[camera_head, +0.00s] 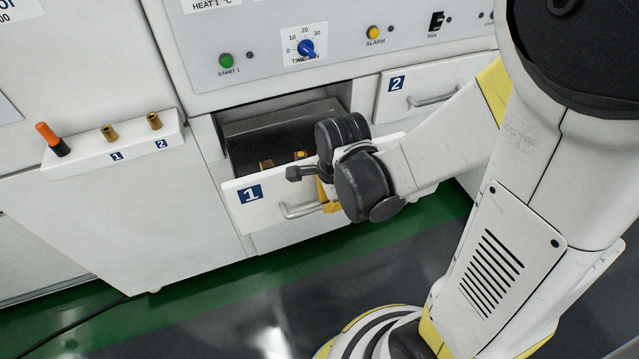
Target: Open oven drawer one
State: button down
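Oven drawer one (270,212) is a white-fronted drawer with a blue "1" label, pulled out from the cabinet so its inside shows. Some small brown and yellow items (300,155) lie in it. Its metal bar handle (290,210) is on the front face, partly covered by my gripper. My gripper (322,207) is at the right part of the handle, with yellow parts by the bar. My wrist hides the fingertips, so I cannot tell whether they are closed on the handle.
Drawer two (440,88) is shut, up and to the right. A control panel (265,45) with a green button and blue dial is above. A ledge (85,158) with an orange-handled tool is at left. The green-edged floor (190,295) in front is clear, except a cable at lower left.

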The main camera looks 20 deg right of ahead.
jog(key=shift+s, duration=1.15)
jog(key=c, duration=1.5)
grip_release()
jog(key=shift+o, duration=0.2)
notch_tip(320, 180, up, 12)
jog(key=s, duration=0.2)
jog(key=shift+f, duration=0.15)
jog(key=shift+s, duration=0.1)
notch_tip(320, 180, up, 5)
jog(key=n+t, duration=0.1)
jog(key=n, duration=0.5)
jog(key=n+t, duration=0.2)
jog(key=n, duration=0.4)
jog(key=n+t, duration=0.2)
jog(key=n, duration=0.4)
jog(key=shift+d+r, duration=0.1)
jog(key=shift+r, duration=0.1)
